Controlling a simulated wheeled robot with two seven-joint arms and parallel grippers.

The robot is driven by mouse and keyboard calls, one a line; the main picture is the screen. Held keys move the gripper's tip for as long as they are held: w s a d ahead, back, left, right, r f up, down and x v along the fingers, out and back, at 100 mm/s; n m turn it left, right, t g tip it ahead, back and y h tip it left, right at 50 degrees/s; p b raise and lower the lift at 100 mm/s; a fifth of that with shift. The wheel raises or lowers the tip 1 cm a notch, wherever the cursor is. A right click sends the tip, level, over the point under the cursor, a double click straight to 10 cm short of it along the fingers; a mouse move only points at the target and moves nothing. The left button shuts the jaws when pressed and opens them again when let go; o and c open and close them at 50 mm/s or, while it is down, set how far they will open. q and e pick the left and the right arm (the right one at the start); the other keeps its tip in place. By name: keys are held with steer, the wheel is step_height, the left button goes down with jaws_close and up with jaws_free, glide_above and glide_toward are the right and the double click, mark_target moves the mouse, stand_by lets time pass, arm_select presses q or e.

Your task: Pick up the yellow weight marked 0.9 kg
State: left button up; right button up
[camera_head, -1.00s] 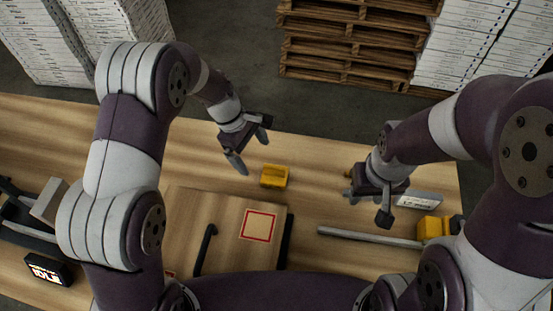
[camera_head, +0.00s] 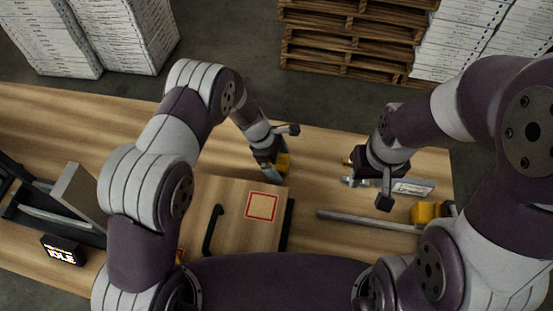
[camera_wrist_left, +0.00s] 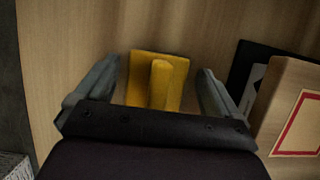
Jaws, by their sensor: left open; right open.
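The yellow weight (camera_head: 283,164) lies on the wooden table, partly hidden behind my left gripper (camera_head: 280,153) in the head view. In the left wrist view the weight (camera_wrist_left: 158,82) shows as a yellow block with a raised grip bar, between the two fingers of my left gripper (camera_wrist_left: 155,88). These fingers are open, one on each side of the weight, with a gap on both sides. No marking on the weight can be read. My right gripper (camera_head: 366,192) is open and empty over the right part of the table.
A wooden box (camera_head: 232,191) with a red square and dark handles stands just in front of the weight. To the right are a grey bar (camera_head: 365,222), another yellow block (camera_head: 425,212) and a label plate (camera_head: 413,188). A display reading IDLE (camera_head: 62,251) is at left.

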arm_select(q)
steer(key=shift+w+f, duration=0.2)
steer(key=shift+w, duration=0.05)
steer(key=shift+s+r, duration=0.1)
steer(key=shift+s, duration=0.05)
steer(key=c, duration=1.4)
jaws_close()
steer(key=shift+r, duration=0.15)
